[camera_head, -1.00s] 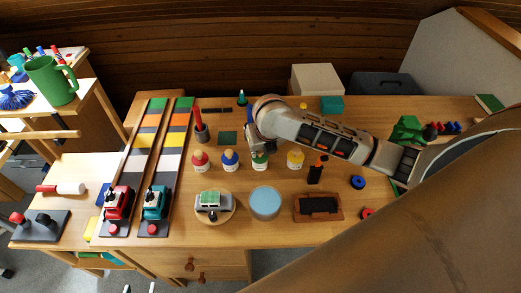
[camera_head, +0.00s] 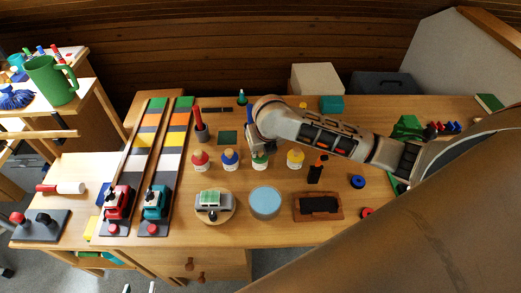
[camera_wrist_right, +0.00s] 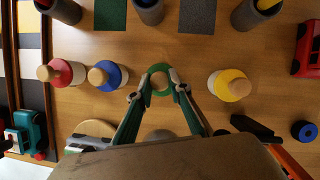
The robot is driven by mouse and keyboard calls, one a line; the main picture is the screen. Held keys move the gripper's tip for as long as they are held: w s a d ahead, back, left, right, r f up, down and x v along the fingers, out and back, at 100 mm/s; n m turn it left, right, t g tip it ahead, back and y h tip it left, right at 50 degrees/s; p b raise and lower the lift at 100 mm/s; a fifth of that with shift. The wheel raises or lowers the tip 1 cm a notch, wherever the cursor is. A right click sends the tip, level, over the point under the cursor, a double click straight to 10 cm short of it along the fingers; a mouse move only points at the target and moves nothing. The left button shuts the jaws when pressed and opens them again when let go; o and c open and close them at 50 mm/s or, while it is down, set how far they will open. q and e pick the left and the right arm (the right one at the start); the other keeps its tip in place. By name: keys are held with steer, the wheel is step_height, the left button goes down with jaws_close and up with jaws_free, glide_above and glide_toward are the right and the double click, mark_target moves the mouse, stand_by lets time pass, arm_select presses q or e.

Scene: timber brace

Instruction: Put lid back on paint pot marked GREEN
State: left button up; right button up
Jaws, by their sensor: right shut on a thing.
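The green paint pot (camera_head: 260,163) stands on the workbench in line with red, blue and yellow pots. The head view shows the right gripper (camera_head: 259,150) at the pot's top. I cannot tell whether the lid is fully seated. Only the tips of my left gripper (camera_head: 140,288) show at the bottom edge of the head view, apart and empty.
The red pot (camera_head: 200,161), blue pot (camera_head: 230,160) and yellow pot (camera_head: 295,158) stand close by with knobbed lids on.

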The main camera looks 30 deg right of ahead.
steer(key=o, duration=1)
steer(key=o, duration=0.5)
steer(key=shift+c, duration=0.2)
steer(key=shift+r, duration=0.1)
steer(key=shift+r, duration=3.4)
